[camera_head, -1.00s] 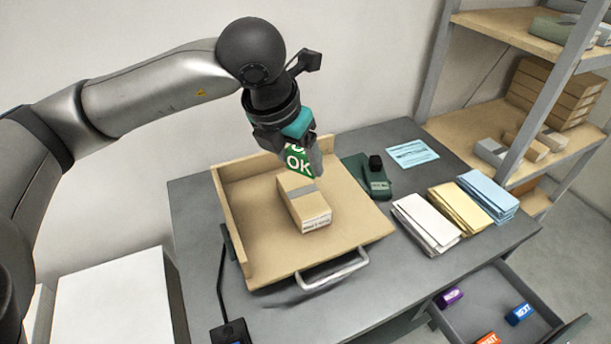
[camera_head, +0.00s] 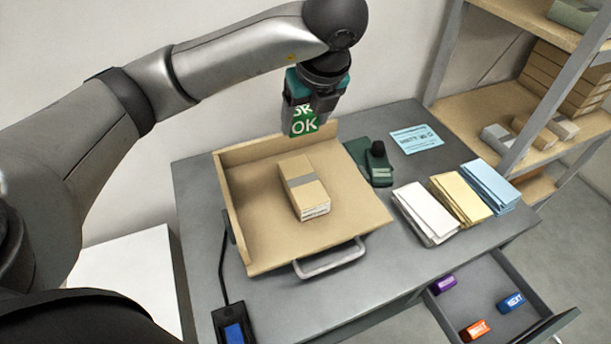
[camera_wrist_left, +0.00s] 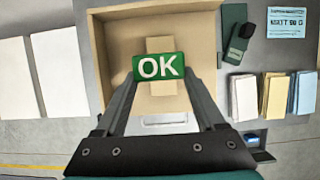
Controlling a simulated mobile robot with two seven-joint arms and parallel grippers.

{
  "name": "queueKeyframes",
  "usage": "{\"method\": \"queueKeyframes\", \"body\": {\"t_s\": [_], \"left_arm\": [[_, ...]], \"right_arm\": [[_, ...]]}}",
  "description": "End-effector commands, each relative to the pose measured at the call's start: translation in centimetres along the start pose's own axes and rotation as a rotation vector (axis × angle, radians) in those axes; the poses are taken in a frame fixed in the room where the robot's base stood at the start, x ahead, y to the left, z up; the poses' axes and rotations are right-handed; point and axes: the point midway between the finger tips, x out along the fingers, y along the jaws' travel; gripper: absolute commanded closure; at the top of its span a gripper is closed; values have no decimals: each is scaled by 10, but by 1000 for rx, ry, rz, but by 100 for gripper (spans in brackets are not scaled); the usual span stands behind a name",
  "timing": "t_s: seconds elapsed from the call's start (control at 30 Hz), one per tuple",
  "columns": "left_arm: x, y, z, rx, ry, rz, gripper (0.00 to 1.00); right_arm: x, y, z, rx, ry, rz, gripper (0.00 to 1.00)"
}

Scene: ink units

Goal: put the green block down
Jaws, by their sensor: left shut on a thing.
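The green block (camera_head: 304,124) is marked "OK" in white. My left gripper (camera_head: 303,108) is shut on it and holds it in the air over the back part of the wooden tray (camera_head: 245,240). In the left wrist view the green block (camera_wrist_left: 159,66) sits between the two fingertips, and part of a cardboard box (camera_wrist_left: 160,45) shows behind it. That cardboard box (camera_head: 303,188) with a grey band lies in the tray, nearer the front than the block. My right gripper is not in view.
A dark green stamp-like device (camera_head: 376,165) and a blue card (camera_head: 416,139) lie right of the tray. White, yellow and blue envelope stacks (camera_head: 459,197) stand further right. An open drawer (camera_head: 490,285) holds purple, blue and orange blocks. A shelf (camera_head: 500,110) stands at right.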

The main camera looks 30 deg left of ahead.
Motion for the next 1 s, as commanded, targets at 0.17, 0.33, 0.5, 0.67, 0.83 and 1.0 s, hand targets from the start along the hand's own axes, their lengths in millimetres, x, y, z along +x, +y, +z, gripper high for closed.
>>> {"method": "queueKeyframes", "body": {"t_s": [0.17,0.33,0.5,0.67,0.83,1.0], "left_arm": [[46,0,-20,3,5,2,84],[76,1,-32,1,1,2,84],[90,0,-37,1,-1,-1,84],[102,0,-42,1,0,1,84],[126,0,-52,2,0,1,84],[131,0,-54,2,-1,-3,84]], "right_arm": [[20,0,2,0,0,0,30],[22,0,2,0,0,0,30],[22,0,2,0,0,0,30],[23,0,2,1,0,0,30],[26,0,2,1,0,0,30],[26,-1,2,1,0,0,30]]}}
